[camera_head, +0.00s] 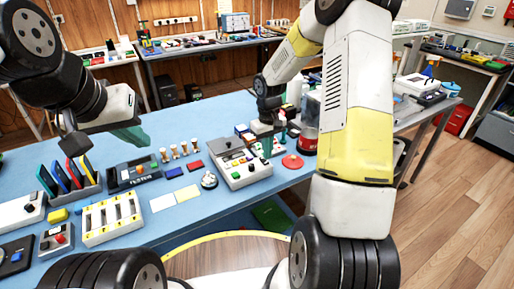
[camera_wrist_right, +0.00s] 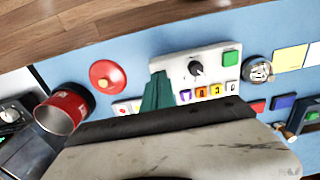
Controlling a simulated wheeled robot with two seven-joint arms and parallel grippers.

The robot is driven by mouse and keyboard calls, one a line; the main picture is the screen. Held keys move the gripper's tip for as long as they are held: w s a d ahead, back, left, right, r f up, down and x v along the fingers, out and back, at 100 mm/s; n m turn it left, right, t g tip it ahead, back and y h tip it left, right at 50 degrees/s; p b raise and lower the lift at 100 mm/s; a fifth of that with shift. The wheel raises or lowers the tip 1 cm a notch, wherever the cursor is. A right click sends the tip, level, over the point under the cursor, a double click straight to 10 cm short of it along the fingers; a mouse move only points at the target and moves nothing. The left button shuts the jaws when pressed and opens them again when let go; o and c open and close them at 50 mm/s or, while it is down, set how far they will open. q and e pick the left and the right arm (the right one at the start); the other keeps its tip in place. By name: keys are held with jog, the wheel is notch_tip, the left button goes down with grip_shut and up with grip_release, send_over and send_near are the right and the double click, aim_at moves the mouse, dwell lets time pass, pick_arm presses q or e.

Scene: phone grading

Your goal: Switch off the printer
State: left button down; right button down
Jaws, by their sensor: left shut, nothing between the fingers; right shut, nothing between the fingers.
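No device carries a printer label that I can read. A white-and-grey device (camera_head: 243,168) with a dark knob, a green button and coloured keys sits at the table's middle; its panel also shows in the right wrist view (camera_wrist_right: 213,62). My right gripper (camera_head: 267,146) is shut and empty, by the right side of the white-and-grey device. In the right wrist view its teal fingers (camera_wrist_right: 157,92) overlap the panel's left end; contact cannot be told. My left gripper (camera_head: 131,136) is shut and empty, above the dark device.
A white switch strip (camera_head: 111,217), a rack of coloured slabs (camera_head: 70,180) and two paper notes (camera_head: 175,196) lie left. The blue table's front right is clear.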

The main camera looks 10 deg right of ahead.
aim_at(267, 164)
jog(key=shift+r, duration=2.2)
